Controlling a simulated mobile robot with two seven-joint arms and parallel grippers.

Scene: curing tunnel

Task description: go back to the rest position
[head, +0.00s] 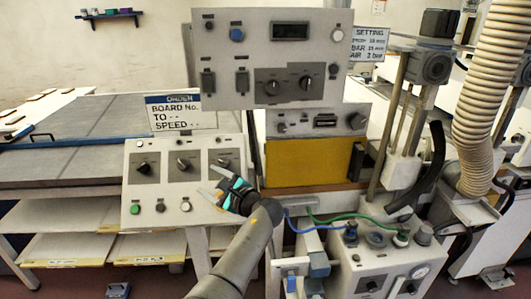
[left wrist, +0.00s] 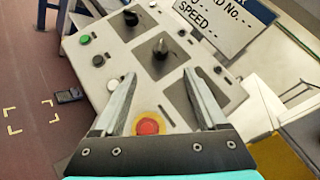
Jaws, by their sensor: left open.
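My left gripper (head: 207,181) is open in front of the right part of a sloped control panel (head: 128,190). In the left wrist view its two fingers (left wrist: 159,74) stand apart with nothing held between them. Panel knobs (left wrist: 160,48) show beyond the fingertips, and a red button on a yellow ring (left wrist: 148,125) shows between the fingers. Whether the fingers touch the panel cannot be told. In the head view, the left knob (head: 143,167) and a green button (head: 135,209) are in clear view. My right gripper is not in view.
An upper control box (head: 220,85) hangs above. An order sign (head: 180,113) stands behind the panel. A machine with a yellow front (head: 310,163), cables and a ribbed hose (head: 485,95) fill the right. Grey tables (head: 80,120) and shelves lie left. Floor shows at lower left.

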